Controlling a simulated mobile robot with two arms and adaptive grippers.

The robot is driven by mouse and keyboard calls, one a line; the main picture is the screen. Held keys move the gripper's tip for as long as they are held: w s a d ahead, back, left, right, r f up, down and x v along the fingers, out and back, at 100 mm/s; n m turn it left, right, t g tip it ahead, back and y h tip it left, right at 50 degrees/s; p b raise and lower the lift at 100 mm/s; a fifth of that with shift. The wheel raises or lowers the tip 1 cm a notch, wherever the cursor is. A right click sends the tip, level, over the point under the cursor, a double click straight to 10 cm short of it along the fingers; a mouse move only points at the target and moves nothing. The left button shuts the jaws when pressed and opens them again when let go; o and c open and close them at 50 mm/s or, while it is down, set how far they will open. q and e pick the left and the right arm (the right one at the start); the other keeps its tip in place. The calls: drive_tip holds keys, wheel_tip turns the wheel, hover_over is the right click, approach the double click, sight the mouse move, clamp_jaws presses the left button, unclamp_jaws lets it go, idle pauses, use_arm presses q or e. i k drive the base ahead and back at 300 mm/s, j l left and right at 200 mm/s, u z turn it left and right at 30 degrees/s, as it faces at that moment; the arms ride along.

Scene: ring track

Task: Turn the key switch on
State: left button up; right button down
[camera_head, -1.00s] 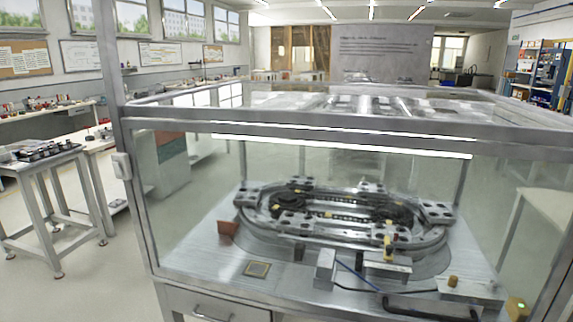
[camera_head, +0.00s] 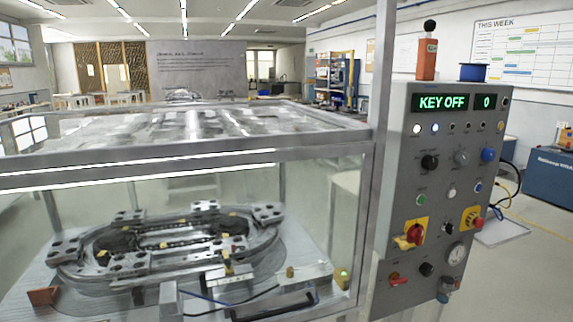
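A grey control panel (camera_head: 392,205) stands on the right. Its green display (camera_head: 439,103) reads "KEY OFF" and a smaller display (camera_head: 486,101) reads "0". Below are a black knob (camera_head: 430,162), a grey round switch (camera_head: 461,157) and a blue knob (camera_head: 488,154). Lower down are a red handle on a yellow plate (camera_head: 413,234), a small dark control (camera_head: 447,229) and a red control on yellow (camera_head: 472,219). I cannot tell for sure which of these is the key switch; no key is clear at this size. Neither of my grippers is in view.
A glass-walled enclosure with a metal frame (camera_head: 330,138) fills the left and middle, holding an oval ring track (camera_head: 165,245). A blue cabinet (camera_head: 550,180) stands beyond at right. Cables hang beside the panel.

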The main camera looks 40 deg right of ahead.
sight(446, 227)
drive_tip(key=z, duration=1.95)
